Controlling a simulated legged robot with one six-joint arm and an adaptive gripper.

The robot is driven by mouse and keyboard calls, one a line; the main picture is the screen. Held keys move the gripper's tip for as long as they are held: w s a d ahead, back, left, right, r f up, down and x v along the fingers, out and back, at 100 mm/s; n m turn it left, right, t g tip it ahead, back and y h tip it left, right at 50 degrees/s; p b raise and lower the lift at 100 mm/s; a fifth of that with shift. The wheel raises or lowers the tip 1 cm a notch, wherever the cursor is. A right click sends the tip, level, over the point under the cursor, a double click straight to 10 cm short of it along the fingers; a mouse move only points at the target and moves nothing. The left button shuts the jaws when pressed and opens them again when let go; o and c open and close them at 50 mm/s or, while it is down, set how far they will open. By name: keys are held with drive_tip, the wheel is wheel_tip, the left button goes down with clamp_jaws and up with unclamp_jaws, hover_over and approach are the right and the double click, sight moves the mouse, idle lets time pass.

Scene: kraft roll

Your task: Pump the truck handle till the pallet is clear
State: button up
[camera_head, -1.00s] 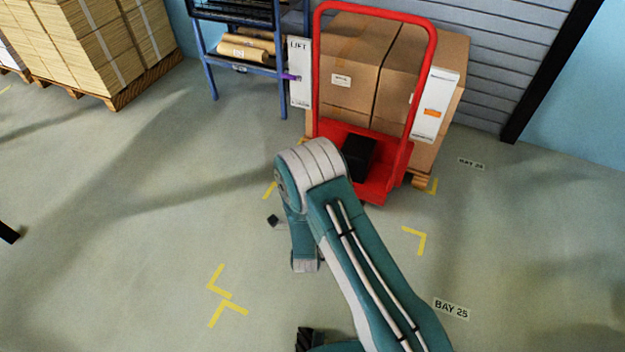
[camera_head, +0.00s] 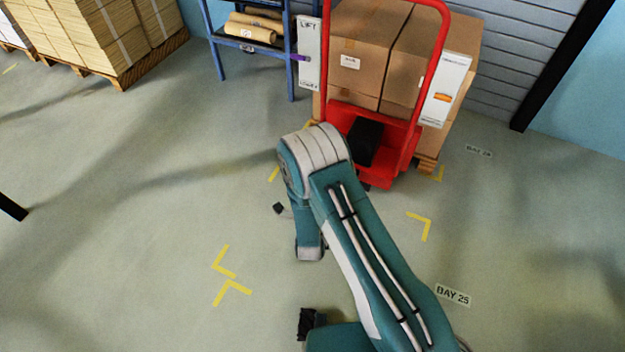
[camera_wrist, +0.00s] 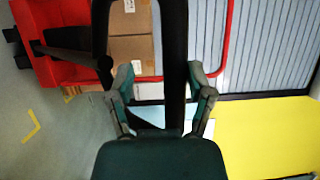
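The red pallet truck (camera_head: 385,165) stands at the upper right in the head view, with its tall looped handle (camera_head: 440,50) upright. It also shows at the upper left of the wrist view (camera_wrist: 60,50), with the handle (camera_wrist: 228,35) crossing beyond my fingers. Brown cartons (camera_head: 430,62) sit behind the handle on a wooden pallet (camera_head: 428,165), mostly hidden. Whether the pallet touches the floor is unclear. My gripper (camera_wrist: 160,75) has its fingers apart in the wrist view, with nothing visibly held. My arm mostly hides it in the head view.
White LIFT panel (camera_head: 311,52) and another white panel (camera_head: 445,90) flank the handle. A blue rack (camera_head: 250,50) with paper rolls stands left of the truck. A loaded pallet (camera_head: 90,45) is far left. Open floor with yellow corner marks (camera_head: 228,285) lies left and in front.

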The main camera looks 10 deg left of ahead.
drive_tip(key=s, duration=1.1)
drive_tip(key=shift+s+d+f, duration=0.2)
drive_tip(key=shift+d+f, duration=0.2)
drive_tip(key=shift+w, duration=0.1)
